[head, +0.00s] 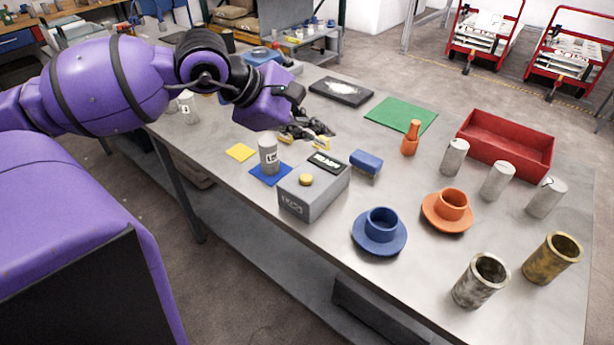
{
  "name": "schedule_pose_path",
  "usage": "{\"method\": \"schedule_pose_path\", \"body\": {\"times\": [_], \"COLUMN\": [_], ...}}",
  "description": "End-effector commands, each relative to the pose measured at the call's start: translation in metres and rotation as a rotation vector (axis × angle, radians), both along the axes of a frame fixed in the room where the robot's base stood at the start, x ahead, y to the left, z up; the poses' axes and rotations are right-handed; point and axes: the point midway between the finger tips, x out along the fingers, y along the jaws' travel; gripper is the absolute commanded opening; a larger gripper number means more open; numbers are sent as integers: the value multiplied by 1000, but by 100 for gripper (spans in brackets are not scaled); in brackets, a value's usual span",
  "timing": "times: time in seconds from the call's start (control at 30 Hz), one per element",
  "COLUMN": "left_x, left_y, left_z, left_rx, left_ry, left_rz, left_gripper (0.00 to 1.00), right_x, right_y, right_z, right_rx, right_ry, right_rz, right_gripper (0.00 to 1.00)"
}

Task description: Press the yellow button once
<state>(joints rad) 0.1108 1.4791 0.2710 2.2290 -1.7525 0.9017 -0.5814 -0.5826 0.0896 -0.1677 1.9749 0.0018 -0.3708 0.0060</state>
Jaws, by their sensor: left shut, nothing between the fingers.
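The yellow button (306,180) is a small round cap on top of a grey box (315,200) near the middle of the table. A small black panel (325,162) on the box top seems to read "READY". My left gripper (308,136) is shut and empty, behind the box in the picture and apart from the button. Its dark fingers partly blend with dark and yellow shapes there, so their exact edges are hard to tell. Nothing covers the button. My right gripper is not in view.
A grey can (268,153) on a blue square (271,177) stands just left of the box. A blue block (366,161) lies to its right. A blue cup (381,224), an orange cup (452,204), several cans and a red tray (506,150) fill the right side.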

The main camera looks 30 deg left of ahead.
Motion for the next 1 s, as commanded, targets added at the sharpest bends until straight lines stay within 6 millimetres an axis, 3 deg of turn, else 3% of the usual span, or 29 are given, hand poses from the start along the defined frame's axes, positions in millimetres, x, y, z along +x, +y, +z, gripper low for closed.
{"method": "schedule_pose_path", "body": {"times": [0.33,0.7,1.0], "left_x": [0,-1,0], "left_y": [0,0,0], "left_z": [-9,-62,-87], "left_rx": [-1,-2,-3], "left_ry": [6,10,6], "left_rz": [2,2,3], "left_gripper": [0,0,0], "right_x": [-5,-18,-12], "right_y": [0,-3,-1], "right_z": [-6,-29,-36], "right_rx": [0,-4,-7], "right_ry": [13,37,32], "right_rz": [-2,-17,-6], "right_gripper": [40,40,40]}}
